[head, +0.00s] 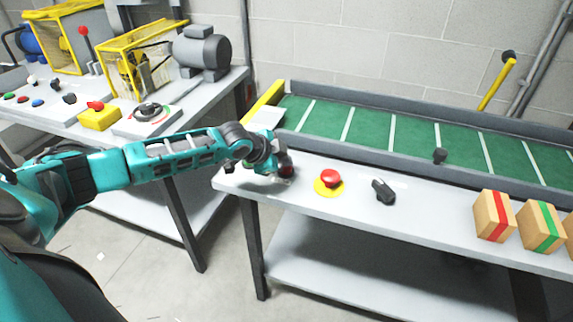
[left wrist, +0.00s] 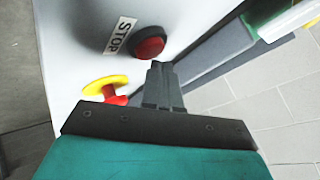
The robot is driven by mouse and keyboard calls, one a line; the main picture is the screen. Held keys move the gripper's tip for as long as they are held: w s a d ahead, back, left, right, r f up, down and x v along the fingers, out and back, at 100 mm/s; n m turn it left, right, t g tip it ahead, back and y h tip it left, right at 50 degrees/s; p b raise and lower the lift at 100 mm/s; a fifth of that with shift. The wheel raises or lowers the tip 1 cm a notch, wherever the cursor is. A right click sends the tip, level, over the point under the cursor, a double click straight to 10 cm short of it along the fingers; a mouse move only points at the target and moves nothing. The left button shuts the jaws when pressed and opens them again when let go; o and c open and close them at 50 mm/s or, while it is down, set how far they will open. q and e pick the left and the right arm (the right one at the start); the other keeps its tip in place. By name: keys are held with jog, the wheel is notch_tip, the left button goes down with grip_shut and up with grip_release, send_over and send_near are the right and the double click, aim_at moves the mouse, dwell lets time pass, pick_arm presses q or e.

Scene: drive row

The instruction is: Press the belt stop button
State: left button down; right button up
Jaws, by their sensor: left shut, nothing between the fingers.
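The STOP button is a round red cap in a dark ring; it shows in the left wrist view (left wrist: 149,46), beside a white label reading STOP (left wrist: 120,35). In the head view the button (head: 287,171) is partly hidden by my left gripper (head: 272,163), at the bench's near left end. My left gripper also shows in the left wrist view (left wrist: 158,68), shut and empty, its tips right by the button's edge. I cannot tell whether they touch. My right gripper is not in view.
A red mushroom button on a yellow base (head: 330,180) stands just right of my gripper, then a black switch (head: 383,191). Boxes with a red band (head: 493,215) and a green band (head: 540,226) stand farther right. The green belt (head: 390,132) runs behind. A side bench (head: 225,90) stands left.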

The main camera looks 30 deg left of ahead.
pick_arm(q)
jog(key=shift+r, duration=0.25)
notch_tip(320, 180, up, 3)
jog(key=p, duration=0.3)
jog(key=shift+f, duration=0.15)
jog(key=shift+r, duration=1.6)
